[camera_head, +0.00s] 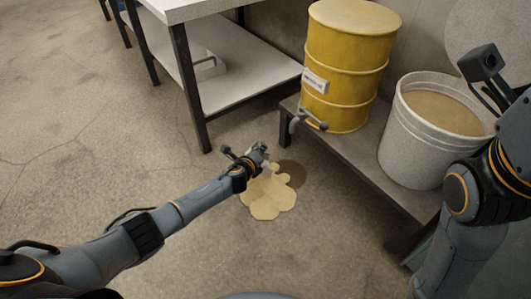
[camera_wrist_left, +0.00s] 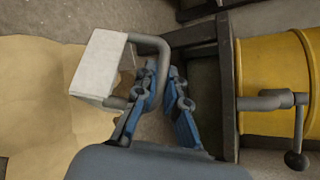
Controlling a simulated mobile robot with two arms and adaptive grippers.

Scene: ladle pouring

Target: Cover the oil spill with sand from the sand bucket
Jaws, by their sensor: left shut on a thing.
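The oil spill shows as a dark brown patch (camera_head: 294,173) on the floor below the drum's tap. Pale sand (camera_head: 268,201) lies over its near and left part, and the sand also fills the left of the wrist view (camera_wrist_left: 35,110). My left gripper (camera_head: 262,152) is above the far edge of the sand, its blue fingers (camera_wrist_left: 163,75) shut on the grey handle of a white scoop (camera_wrist_left: 100,66). The scoop's inside is hidden. The white sand bucket (camera_head: 404,150), with sand inside, stands at the right. My right arm shows at the right edge, its fingers out of view.
A yellow drum (camera_head: 345,65) with a tap (camera_head: 312,119) stands beside the bucket on a low grey bench (camera_head: 345,160). A shelved table (camera_head: 235,75) is behind my left gripper. The floor at the left is clear.

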